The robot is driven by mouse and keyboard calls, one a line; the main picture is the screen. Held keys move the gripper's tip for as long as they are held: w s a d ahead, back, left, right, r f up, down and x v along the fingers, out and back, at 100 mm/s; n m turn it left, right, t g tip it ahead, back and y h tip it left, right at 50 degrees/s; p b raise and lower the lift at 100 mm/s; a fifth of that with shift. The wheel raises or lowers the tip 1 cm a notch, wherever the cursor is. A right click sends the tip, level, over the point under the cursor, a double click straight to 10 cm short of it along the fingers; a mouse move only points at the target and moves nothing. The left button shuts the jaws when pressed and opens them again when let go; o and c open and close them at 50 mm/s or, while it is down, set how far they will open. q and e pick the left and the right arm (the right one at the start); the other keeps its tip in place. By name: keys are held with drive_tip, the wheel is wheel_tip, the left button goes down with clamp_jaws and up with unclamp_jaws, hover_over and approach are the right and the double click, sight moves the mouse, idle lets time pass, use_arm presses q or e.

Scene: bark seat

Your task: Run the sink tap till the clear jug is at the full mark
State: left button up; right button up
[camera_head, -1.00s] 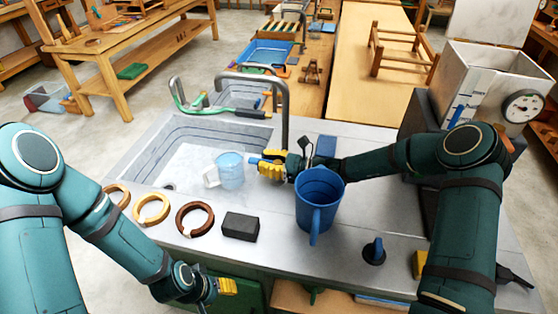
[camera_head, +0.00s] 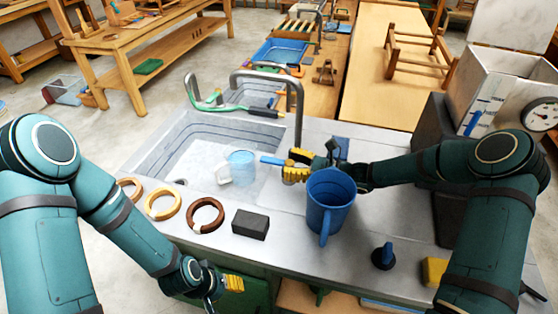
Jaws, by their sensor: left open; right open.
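The clear jug (camera_head: 241,168) stands upright in the sink (camera_head: 197,150), left of the tap (camera_head: 298,105). It looks bluish and see-through; its mark and any water level are too small to read. No stream from the spout can be made out. A blue tap lever (camera_head: 272,160) points left towards the jug. My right gripper (camera_head: 291,165) has its yellow fingers apart, just right of the lever, and holds nothing; whether it touches the lever I cannot tell. My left gripper (camera_head: 232,284) is open and empty at the counter's front edge.
A large blue jug (camera_head: 329,202) stands on the counter just in front of my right gripper. A white box with a dial (camera_head: 485,90) stands right.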

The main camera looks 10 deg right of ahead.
drive_tip(key=v, duration=0.8)
